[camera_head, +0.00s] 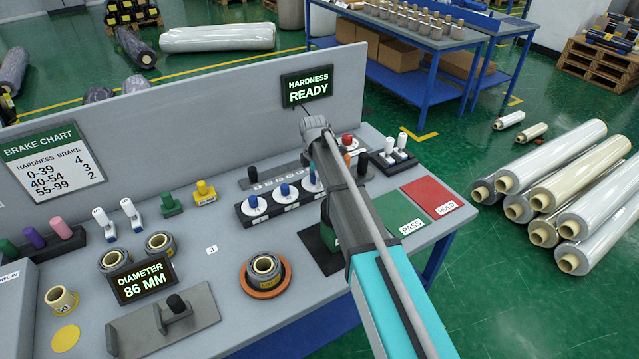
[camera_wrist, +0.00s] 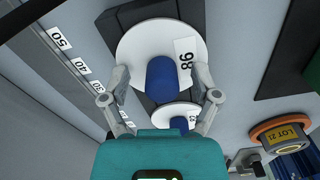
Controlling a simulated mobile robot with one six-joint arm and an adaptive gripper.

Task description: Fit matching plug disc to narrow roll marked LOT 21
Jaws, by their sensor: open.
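In the wrist view my gripper (camera_wrist: 162,77) is open, its fingers on either side of the blue knob (camera_wrist: 163,82) of a white plug disc (camera_wrist: 137,45). The disc's tag looks like 86, turned in the picture. I cannot tell whether the fingers touch the knob. The roll marked LOT 21 (camera_wrist: 289,140) sits at the right on an orange ring (camera_wrist: 263,131). In the head view this short roll (camera_head: 264,268) stands upright on the orange ring (camera_head: 262,292), its core open at the top.
More blue-knobbed discs (camera_head: 254,204) stand in a row on a dark rack. A display (camera_head: 142,281) reads DIAMETER 86 MM; another (camera_head: 306,87) reads HARDNESS READY. Green PASS (camera_head: 397,212) and red HOLD (camera_head: 432,197) pads lie at the right. A grey partition (camera_head: 190,120) runs behind.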

